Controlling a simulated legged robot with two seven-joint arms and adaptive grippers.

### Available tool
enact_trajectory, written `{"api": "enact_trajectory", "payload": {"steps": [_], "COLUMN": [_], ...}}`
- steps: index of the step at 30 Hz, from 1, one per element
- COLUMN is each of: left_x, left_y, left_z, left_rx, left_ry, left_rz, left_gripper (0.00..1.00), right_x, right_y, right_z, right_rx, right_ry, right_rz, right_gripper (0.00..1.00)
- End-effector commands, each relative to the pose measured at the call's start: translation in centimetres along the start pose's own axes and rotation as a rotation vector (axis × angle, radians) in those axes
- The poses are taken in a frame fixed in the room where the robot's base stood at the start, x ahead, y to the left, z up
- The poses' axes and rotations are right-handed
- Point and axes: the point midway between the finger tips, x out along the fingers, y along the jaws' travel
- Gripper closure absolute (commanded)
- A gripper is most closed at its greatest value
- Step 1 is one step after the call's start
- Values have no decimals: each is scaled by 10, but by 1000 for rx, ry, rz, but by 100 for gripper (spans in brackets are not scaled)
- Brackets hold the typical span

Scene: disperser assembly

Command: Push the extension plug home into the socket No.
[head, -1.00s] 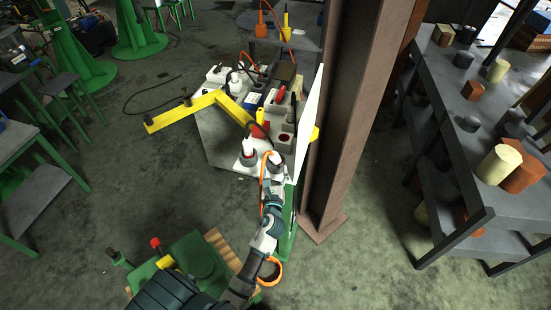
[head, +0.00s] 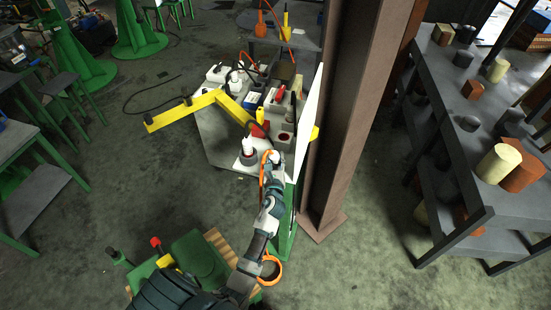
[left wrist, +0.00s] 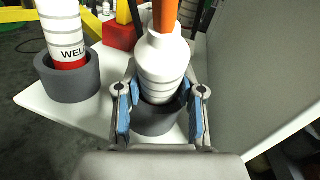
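The extension plug (left wrist: 162,65) is a white ribbed body with an orange cable (left wrist: 166,14) leaving its top. It stands upright in the dark grey round socket (left wrist: 157,122) near the right edge of the white bench; its lower end is hidden inside the ring. My left gripper (left wrist: 160,92) has its blue-padded fingers on both sides of the plug, close against it, and looks shut on it. In the head view the left gripper (head: 271,165) covers much of the plug and socket. My right gripper is not in view.
A white plug with a red band (left wrist: 63,35) stands in another grey socket (left wrist: 68,92) to the left. A yellow bar (head: 200,103) crosses over the bench (head: 215,143). A white panel (left wrist: 255,70) and a brown column (head: 345,110) rise close on the right.

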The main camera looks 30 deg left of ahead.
Motion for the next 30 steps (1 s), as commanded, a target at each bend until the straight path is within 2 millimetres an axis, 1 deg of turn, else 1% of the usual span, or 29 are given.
{"api": "enact_trajectory", "payload": {"steps": [1, 2, 10, 13, 17, 21, 22, 23, 26, 30], "left_x": [0, 0, 0, 0, 0, 0, -8, -15, -38, -77], "left_y": [0, 0, 0, -1, -4, -8, -8, -8, -9, -12], "left_z": [0, 0, 1, 6, 20, 43, 37, 36, 37, 40], "left_rx": [0, 0, 0, 0, 1, 1, 1, 1, 0, -2], "left_ry": [0, 0, -1, -2, -5, -6, 0, 0, 0, 0], "left_rz": [0, 0, -1, 0, -2, -3, -2, -2, -1, -2], "left_gripper": [92, 100, 100, 100, 100, 100, 100, 100, 100, 100], "right_x": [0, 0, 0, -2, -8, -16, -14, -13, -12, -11], "right_y": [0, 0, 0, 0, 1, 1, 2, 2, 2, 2], "right_z": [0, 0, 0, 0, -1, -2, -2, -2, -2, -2], "right_rx": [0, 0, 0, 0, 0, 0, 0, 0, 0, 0], "right_ry": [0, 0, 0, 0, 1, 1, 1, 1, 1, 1], "right_rz": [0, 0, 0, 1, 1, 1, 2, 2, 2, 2], "right_gripper": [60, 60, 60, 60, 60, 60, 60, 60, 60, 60]}}
